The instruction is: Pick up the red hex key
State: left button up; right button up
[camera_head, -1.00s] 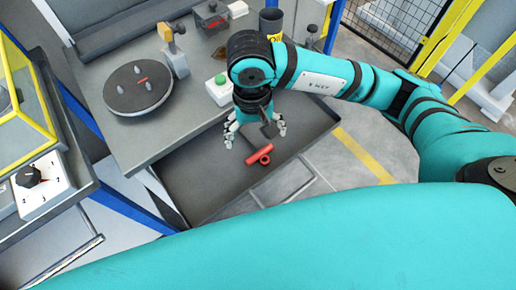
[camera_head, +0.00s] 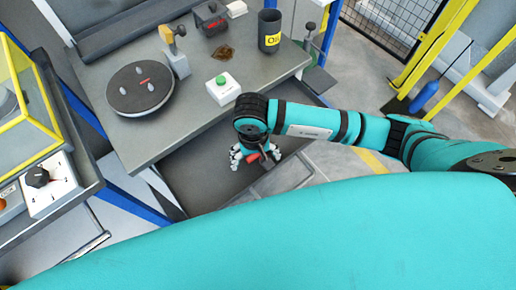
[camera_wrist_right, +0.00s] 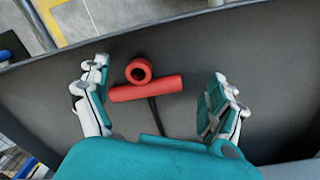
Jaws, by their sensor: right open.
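The red hex key (camera_wrist_right: 150,90) lies on the floor of the open grey drawer (camera_wrist_right: 260,50), its thick red bar crossways and its thin black shaft running toward my wrist. A short red tube or ring (camera_wrist_right: 138,70) lies against its far side. My right gripper (camera_wrist_right: 157,92) is open, with one finger on each side of the red bar; the left finger is close to its end and the right finger has a clear gap. In the head view, my right gripper (camera_head: 255,160) hides most of both red pieces. My left gripper is not in view.
A control box with a black knob (camera_head: 38,176) stands at the left.

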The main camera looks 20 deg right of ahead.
jog(key=c, duration=1.3)
jog(key=shift+r, duration=0.1)
